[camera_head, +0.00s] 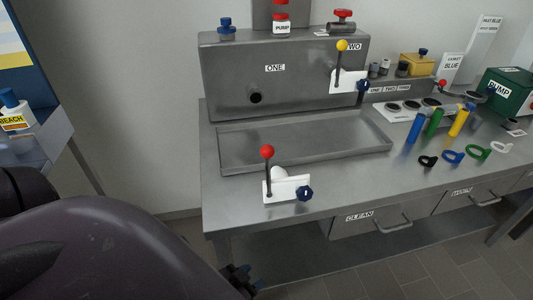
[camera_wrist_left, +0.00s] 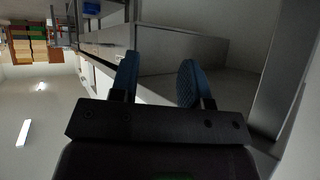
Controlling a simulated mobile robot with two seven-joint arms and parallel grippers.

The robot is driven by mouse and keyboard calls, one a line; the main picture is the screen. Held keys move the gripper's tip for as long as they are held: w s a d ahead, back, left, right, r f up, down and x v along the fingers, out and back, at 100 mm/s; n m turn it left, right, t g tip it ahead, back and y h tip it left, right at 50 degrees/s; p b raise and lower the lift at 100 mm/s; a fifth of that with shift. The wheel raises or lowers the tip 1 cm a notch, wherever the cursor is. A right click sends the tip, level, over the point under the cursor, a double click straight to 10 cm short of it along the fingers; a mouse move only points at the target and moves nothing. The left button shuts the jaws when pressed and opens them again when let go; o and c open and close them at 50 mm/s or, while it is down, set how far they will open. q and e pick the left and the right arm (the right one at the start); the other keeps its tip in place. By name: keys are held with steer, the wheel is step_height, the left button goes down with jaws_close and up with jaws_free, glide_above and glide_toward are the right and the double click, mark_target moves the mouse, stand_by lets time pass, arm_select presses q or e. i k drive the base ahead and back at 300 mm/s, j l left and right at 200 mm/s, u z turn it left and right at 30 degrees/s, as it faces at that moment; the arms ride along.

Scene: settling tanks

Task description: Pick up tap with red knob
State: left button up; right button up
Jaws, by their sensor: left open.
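The tap with red knob (camera_head: 287,188) lies on the steel bench in front of the shallow tray in the head view. It has a white body, a dark lever topped by a red ball, and a dark blue knob at its right. My left gripper (camera_head: 242,281) shows small at the bottom, below and left of the tap, by the bench's front left corner. In the left wrist view its two blue fingers (camera_wrist_left: 158,82) stand apart with nothing between them. The tap cannot be made out there. My right gripper is out of view.
A similar tap with a yellow knob (camera_head: 347,78) is on the front of tank ONE (camera_head: 225,75). The tray (camera_head: 225,150) lies behind the red-knobbed tap. Coloured cylinders and rings stand to the right. Bare bench (camera_head: 350,185) lies right of the tap.

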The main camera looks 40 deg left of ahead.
mark_target(278, 174)
steer(key=k+j, duration=0.15)
steer(key=j, duration=0.2)
steer(key=k+j, duration=0.1)
steer(key=j, duration=0.2)
steer(key=k+j, duration=0.15)
steer(key=j, duration=0.2)
steer(key=k+j, duration=0.1)
steer(key=j, duration=0.2)
